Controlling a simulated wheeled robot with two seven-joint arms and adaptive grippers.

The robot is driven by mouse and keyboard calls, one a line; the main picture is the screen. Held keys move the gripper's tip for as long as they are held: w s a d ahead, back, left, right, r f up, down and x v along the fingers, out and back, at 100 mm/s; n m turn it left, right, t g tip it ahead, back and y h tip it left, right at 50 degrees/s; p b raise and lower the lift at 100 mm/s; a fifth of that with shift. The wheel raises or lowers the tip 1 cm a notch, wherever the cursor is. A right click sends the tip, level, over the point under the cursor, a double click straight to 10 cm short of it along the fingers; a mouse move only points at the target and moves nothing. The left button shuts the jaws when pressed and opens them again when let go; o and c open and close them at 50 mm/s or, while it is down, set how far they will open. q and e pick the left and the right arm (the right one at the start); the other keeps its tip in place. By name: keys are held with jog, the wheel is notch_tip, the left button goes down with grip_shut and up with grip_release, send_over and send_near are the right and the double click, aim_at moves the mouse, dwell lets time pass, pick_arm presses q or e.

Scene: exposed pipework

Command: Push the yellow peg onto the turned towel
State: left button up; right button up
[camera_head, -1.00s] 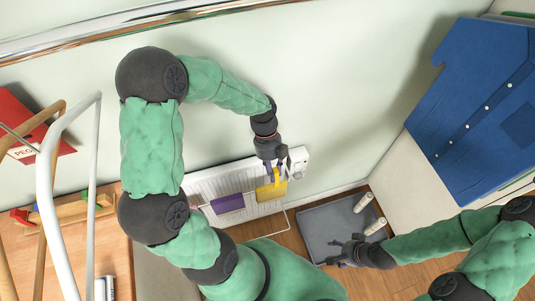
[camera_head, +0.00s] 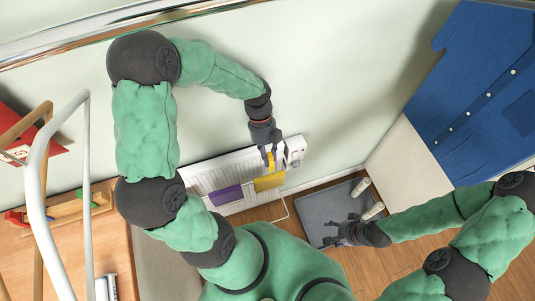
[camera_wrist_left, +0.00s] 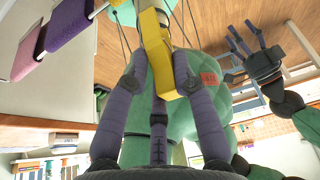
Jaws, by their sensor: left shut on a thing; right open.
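The yellow peg (camera_wrist_left: 157,55) is between the fingers of my left gripper (camera_wrist_left: 157,78) in the left wrist view. In the head view the left gripper (camera_head: 269,158) points down at the right part of the white radiator, with a bit of yellow between its fingers. The yellow towel (camera_head: 269,182) hangs just below the fingertips. Whether the peg touches the towel cannot be told. A purple towel (camera_head: 226,195) hangs to its left and shows in the wrist view (camera_wrist_left: 67,29). My right gripper (camera_head: 342,231) is open and empty over a grey tray.
The white radiator (camera_head: 205,176) stands against the pale wall. The grey tray (camera_head: 322,208) lies on the floor with two pale rolls at its right. A blue shirt (camera_head: 478,90) hangs at right. A wooden bench (camera_head: 95,245) and white rail (camera_head: 62,115) are at left.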

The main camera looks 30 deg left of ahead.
pick_arm(q)
jog(key=shift+f+b, duration=2.95)
jog(key=shift+f, duration=1.6)
jog(key=shift+f+b, duration=1.05)
jog(key=shift+f, duration=0.45)
jog(key=o, duration=0.8)
jog(key=shift+o, duration=0.4)
